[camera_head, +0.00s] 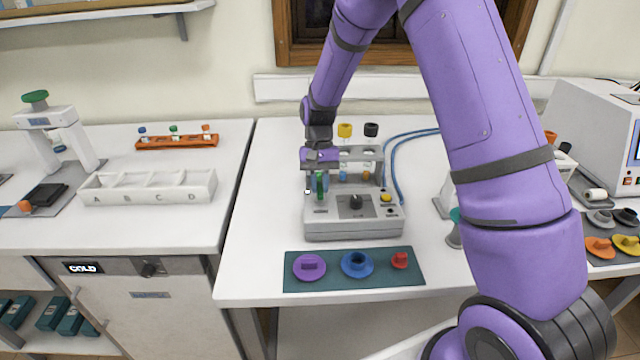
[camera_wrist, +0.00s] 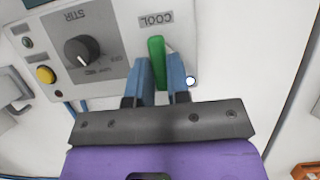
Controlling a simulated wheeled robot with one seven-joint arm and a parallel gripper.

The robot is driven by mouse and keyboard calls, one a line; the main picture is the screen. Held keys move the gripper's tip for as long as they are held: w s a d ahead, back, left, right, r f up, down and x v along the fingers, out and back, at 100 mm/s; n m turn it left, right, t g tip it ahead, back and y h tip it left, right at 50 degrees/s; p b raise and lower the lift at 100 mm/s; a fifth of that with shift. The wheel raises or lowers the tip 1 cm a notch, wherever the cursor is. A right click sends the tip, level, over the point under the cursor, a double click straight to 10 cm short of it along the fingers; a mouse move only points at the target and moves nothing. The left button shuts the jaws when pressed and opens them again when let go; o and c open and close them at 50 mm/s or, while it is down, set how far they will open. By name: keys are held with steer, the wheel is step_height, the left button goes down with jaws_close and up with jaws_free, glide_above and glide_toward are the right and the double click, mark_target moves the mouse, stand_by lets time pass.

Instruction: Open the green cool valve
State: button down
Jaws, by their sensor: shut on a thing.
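The green cool valve (camera_wrist: 157,50) is a narrow upright handle on the grey device's front panel, beside the label COOL in the wrist view. My gripper (camera_wrist: 163,68) has its two blue fingers on either side of the green handle and is shut on it. In the head view the valve (camera_head: 320,184) shows as a small green piece at the left of the grey device (camera_head: 350,230), with my gripper (camera_head: 319,172) at it from above. The fingers hide part of the handle.
A black STIR knob (camera_wrist: 82,50) and a yellow button (camera_wrist: 46,75) are on the same panel. A dark mat (camera_head: 335,283) with purple, blue and red pieces lies in front. Blue tubes (camera_head: 393,165) run behind. A white tray (camera_head: 150,189) stands at left.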

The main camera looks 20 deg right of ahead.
stand_by(0.4)
steer(key=c, duration=1.1)
jaws_free()
steer(key=shift+r, duration=0.1)
steer(key=v, duration=1)
steer(key=shift+w+r, duration=0.2)
